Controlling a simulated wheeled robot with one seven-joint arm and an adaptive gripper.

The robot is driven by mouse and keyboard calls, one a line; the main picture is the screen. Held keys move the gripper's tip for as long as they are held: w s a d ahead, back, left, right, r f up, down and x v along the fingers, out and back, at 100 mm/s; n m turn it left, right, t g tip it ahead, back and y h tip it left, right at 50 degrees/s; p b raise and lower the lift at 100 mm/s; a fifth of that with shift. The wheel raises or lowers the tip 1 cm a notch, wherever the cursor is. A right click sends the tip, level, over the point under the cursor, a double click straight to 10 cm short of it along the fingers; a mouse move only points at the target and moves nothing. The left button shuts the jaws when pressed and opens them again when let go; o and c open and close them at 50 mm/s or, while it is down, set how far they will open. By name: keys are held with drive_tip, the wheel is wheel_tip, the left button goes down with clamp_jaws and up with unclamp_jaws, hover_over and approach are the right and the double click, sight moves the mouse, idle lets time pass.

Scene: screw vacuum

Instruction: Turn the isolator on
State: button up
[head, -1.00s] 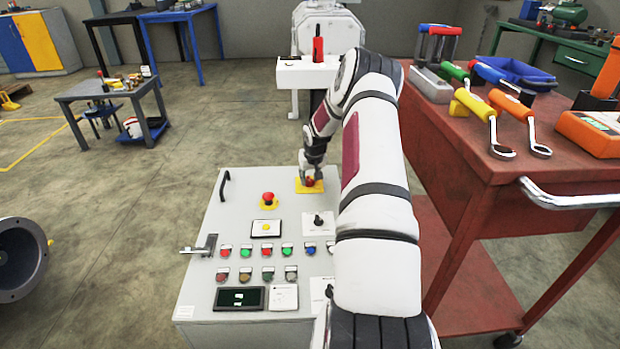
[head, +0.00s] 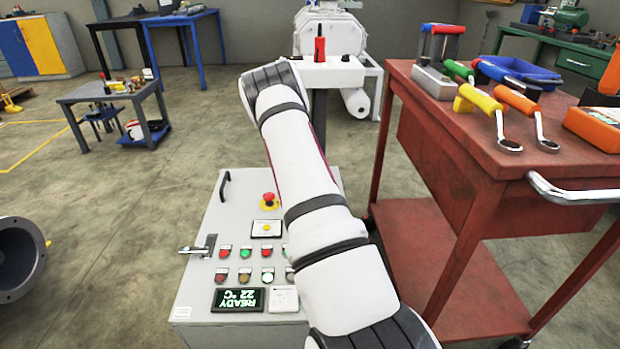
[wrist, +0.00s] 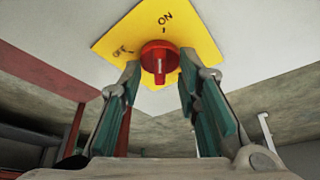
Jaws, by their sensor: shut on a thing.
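The isolator is a red rotary knob (wrist: 159,54) with a raised grip bar, on a yellow plate (wrist: 118,34) marked OFF and ON. In the wrist view its grip bar lies nearly upright and lines up roughly with the ON mark. My gripper (wrist: 158,72) is shut on the knob, with a fingertip at each side. In the head view my arm hides the isolator and the gripper. The grey control panel (head: 225,200) carries the isolator, and its display (head: 238,299) is lit and reads READY 22 °C.
The panel also carries a red emergency stop (head: 269,198), several coloured buttons and a side handle (head: 198,246). A red tool cart (head: 450,150) stands close on the right of my arm. Open floor (head: 120,220) lies to the left.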

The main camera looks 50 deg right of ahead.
drive_tip(key=shift+f+m, duration=0.2)
drive_tip(key=shift+m, duration=0.4)
drive_tip(key=shift+g, duration=0.3)
drive_tip(key=o, duration=1)
drive_tip(key=shift+f, duration=0.15)
drive_tip(key=shift+c, duration=0.2)
drive_tip(key=v, duration=1.2)
drive_tip(key=shift+d, duration=0.1)
